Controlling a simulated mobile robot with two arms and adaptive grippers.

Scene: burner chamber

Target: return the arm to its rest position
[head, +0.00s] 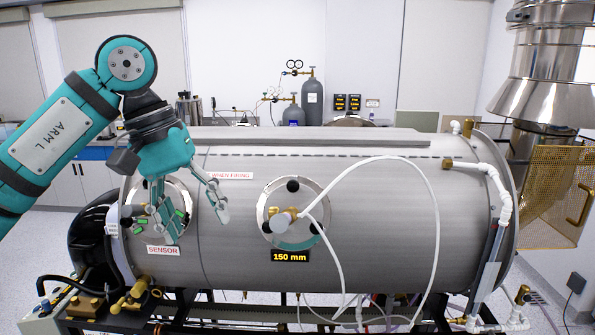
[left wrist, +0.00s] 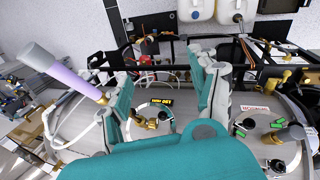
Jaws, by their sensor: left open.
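My left arm (head: 52,135), teal and marked ARM L, comes in from the left in the head view and bends down at the wrist. Its gripper (head: 193,214) is open and empty, with its fingers spread and pointing down in front of the left end of the steel chamber (head: 380,215). One finger overlaps the round SENSOR port (head: 178,190) and hides part of it. In the left wrist view the spread fingers (left wrist: 165,90) have nothing between them that they hold. My right gripper is not in view.
A port marked 150 mm (head: 290,257) with a brass fitting and white hose (head: 425,200) is right of the gripper. Brass valves (head: 135,295) sit below left. A lavender tube (left wrist: 65,75) shows in the wrist view.

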